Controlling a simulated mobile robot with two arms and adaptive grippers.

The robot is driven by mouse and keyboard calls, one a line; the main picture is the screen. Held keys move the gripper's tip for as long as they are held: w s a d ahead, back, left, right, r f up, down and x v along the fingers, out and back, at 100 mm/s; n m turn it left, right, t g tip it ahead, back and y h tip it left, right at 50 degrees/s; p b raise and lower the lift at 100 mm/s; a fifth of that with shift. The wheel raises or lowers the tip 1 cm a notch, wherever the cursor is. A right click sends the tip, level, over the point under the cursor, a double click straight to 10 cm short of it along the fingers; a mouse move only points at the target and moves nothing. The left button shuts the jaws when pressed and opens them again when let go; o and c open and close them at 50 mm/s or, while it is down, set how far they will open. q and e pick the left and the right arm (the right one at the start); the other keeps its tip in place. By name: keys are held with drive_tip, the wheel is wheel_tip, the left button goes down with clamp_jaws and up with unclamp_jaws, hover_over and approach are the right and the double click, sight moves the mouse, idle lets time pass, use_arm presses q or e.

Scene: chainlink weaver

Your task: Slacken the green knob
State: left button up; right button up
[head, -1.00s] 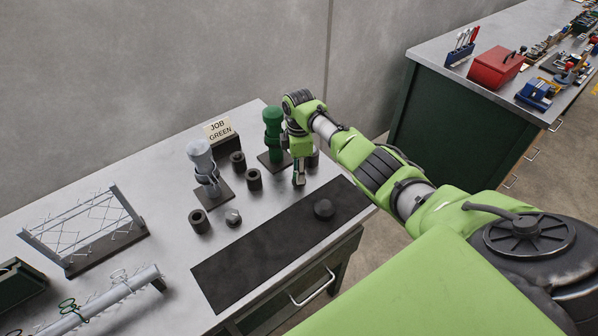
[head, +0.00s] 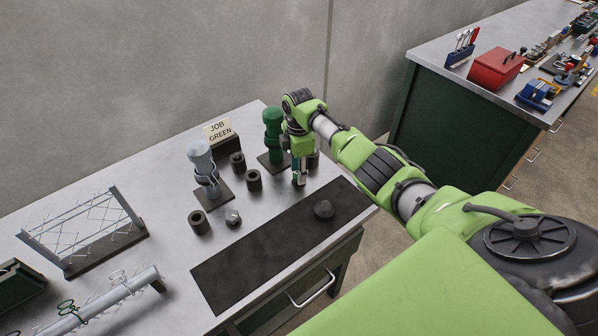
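A green clamp-like device (head: 272,130) stands upright on a dark base plate at the back of the metal table. No separate green knob can be made out; it may be the green device's top or hidden by my gripper. My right gripper (head: 299,180) points down just right of and in front of the green device, low over the table. Whether its fingers are open, shut or holding something is too small to tell. A sign reading "JOB GREEN" (head: 218,129) stands behind. My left gripper is out of view.
A grey device (head: 203,163) stands left of the green one, among several dark cylinders (head: 199,222). A wire mesh frame (head: 85,232) is left.

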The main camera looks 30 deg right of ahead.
drive_tip(key=shift+s, duration=0.15)
wheel_tip(320, 180, up, 12)
idle(0.6)
drive_tip(key=shift+f, duration=0.1)
